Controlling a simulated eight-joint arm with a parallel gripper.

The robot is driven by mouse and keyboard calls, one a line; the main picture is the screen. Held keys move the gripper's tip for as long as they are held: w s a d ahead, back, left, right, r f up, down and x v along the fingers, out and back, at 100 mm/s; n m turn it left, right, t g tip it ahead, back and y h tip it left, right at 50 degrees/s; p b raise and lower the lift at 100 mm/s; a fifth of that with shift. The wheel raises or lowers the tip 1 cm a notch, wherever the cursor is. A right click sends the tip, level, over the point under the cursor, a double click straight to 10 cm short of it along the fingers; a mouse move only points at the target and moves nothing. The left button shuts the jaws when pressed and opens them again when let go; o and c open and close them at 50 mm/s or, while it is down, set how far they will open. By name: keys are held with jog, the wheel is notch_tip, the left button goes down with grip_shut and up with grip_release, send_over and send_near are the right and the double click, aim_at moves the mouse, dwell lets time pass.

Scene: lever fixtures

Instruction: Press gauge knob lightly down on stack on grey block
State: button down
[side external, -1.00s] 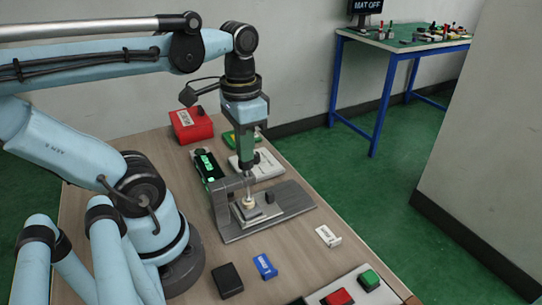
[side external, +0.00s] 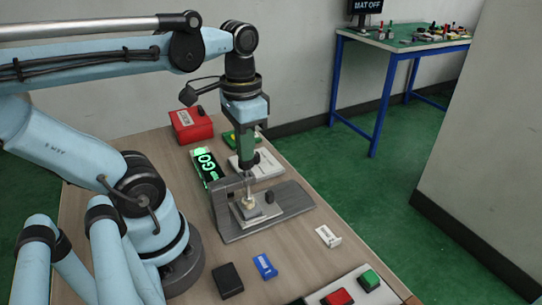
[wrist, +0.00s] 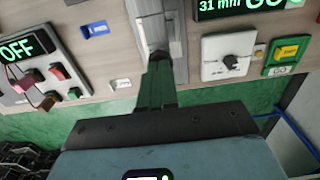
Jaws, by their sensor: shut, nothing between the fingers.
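The gauge fixture is a grey metal base (side external: 287,205) with an overhanging arm (side external: 228,185), standing on the wooden table. Under that arm a small pale stack (side external: 249,204) sits on the grey block (side external: 262,211). My gripper (side external: 247,170) points straight down over the stack, shut and empty, with its tips at the top of the gauge. The tips cover the gauge knob, so I cannot make out whether they touch it. In the wrist view my shut gripper (wrist: 159,56) reaches onto the fixture (wrist: 152,12). The display (wrist: 250,6) reads "31 mm GO" in green.
A white panel with a black dial (wrist: 228,58) and a green box with a yellow button (wrist: 287,51) stand nearby. A red box (side external: 191,124), black block (side external: 227,280), blue block (side external: 265,266) and white block (side external: 328,236) are on the table. Red and green buttons stand at the front.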

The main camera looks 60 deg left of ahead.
notch_tip(320, 180, up, 10)
jog(key=shift+f, duration=0.15)
dwell(0.9)
jog(key=w+d+f+t, duration=0.4)
jog(key=w+f+t, duration=0.3)
jog(key=w+f, duration=0.2)
notch_tip(320, 180, down, 3)
jog(key=shift+r, duration=0.1)
jog(key=shift+s, duration=0.1)
dwell(1.4)
